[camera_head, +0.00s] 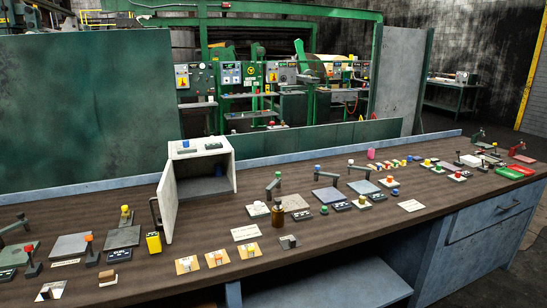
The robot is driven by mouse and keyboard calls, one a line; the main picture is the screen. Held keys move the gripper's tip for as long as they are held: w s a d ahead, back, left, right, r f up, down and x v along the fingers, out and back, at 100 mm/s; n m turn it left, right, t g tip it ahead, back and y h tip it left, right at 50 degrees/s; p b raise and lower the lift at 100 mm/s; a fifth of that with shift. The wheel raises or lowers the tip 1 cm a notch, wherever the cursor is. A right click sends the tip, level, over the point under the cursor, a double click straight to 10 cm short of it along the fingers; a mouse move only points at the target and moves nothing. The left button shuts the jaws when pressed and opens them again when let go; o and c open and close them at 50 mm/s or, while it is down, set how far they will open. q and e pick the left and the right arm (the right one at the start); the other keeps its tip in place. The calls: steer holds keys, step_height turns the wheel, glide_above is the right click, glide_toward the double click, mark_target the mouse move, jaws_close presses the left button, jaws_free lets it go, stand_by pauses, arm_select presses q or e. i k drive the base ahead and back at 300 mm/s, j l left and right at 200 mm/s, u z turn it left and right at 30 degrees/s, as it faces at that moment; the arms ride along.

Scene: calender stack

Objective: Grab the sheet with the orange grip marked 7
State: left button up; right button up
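Three small tan-orange squares, each with a pale block on top, lie in a row at the front of the wooden worktop: a left one (180,270), a middle one (209,264) and a right one (241,256). Several flat grey plates also lie on the worktop, among them a left plate (72,246) and a middle plate (327,196). A dark stand with an orange-red top (89,239) is at the far left. No number 7 is readable, so I cannot tell which piece is the marked sheet. Neither of my grippers is in view.
The long worktop (345,240) is crowded with small knobbed blocks. A white cabinet (205,160) with an open door stands on it. A brown bottle (277,214) and a yellow box (153,243) stand near the front. A drawer (490,215) is below right.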

mark_target(220, 258)
steer(key=i+j, duration=0.15)
steer(key=j, duration=0.4)
steer(key=i+j+z, duration=0.1)
steer(key=j, duration=0.45)
steer(key=i+j, duration=0.15)
steer(key=j, duration=0.4)
steer(key=i+j+z, duration=0.1)
steer(key=j, duration=0.45)
steer(key=i+j, duration=0.1)
steer(key=j, duration=0.45)
